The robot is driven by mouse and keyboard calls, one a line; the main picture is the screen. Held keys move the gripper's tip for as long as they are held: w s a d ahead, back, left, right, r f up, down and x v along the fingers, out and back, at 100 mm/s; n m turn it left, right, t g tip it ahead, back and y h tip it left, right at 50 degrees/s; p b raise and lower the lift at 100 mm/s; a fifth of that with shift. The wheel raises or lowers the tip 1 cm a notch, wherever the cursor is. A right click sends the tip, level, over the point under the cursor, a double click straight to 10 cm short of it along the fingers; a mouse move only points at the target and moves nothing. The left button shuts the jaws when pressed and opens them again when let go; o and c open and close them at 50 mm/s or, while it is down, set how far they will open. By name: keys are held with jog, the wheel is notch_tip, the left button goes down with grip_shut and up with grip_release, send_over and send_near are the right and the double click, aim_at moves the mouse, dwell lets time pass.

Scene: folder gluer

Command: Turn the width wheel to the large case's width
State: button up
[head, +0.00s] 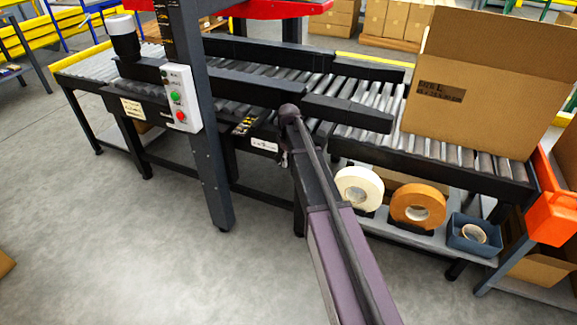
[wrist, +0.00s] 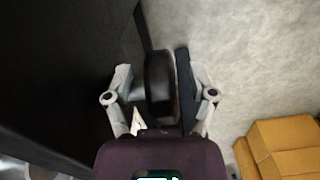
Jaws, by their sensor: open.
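A dark wheel (wrist: 159,84), which looks like the width wheel, is seen nearly edge-on in the wrist view beside a dark machine side. My gripper (wrist: 160,72) is open, with one finger on each side of the wheel. A dark upright strip lies close by the right finger; I cannot tell whether the fingers touch the wheel. In the head view my arm hides the wheel and most of the gripper. The large case (head: 488,95), a brown carton with a dark printed size label, stands on the rollers at the right.
The roller conveyor (head: 455,150) has dark side rails (head: 345,112). A dark post (head: 203,120) carries a button box (head: 180,98). Tape rolls (head: 418,205) and a blue bin (head: 473,235) sit on the lower shelf.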

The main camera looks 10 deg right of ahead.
jog(key=shift+f+b, duration=0.3)
jog(key=shift+f, duration=0.2)
grip_shut()
jog(key=shift+a, duration=0.1)
